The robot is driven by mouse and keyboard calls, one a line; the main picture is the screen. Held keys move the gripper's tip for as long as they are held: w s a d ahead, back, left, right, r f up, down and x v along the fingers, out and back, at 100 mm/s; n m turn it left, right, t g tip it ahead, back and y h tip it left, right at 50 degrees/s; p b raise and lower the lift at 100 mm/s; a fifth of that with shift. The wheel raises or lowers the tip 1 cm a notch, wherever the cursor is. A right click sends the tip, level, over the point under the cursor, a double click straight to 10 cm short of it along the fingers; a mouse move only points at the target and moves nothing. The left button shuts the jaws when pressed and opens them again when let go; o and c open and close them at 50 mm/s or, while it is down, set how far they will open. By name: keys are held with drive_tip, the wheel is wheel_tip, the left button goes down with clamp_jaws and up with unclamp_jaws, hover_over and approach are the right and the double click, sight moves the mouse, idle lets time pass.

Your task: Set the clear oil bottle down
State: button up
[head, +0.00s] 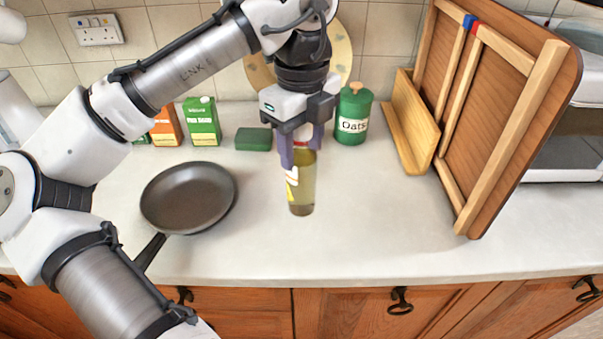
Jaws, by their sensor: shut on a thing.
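The clear oil bottle (303,190) is upright in the head view, with yellowish oil inside and a pale label on its left side. My gripper (301,155) points down from above and is shut on the upper part of the bottle. The fingers hide the bottle's neck and part of its cap. The bottle's base is over the pale counter (390,235), near the middle. I cannot tell whether the base touches the counter or is slightly above it.
A dark frying pan (187,196) lies left of the bottle. Behind are a green carton (202,122), an orange carton (166,127), a green block (253,139) and a green oats canister (353,115). A wooden framed board (505,110) leans at right. The counter front is clear.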

sight(301, 174)
drive_tip(key=shift+f, duration=3.2)
drive_tip(key=o, duration=1.5)
drive_tip(key=shift+f, duration=0.1)
drive_tip(key=shift+c, duration=0.2)
wheel_tip(301, 174, up, 12)
drive_tip(key=shift+r+b, duration=0.15)
drive_tip(key=shift+b, duration=0.2)
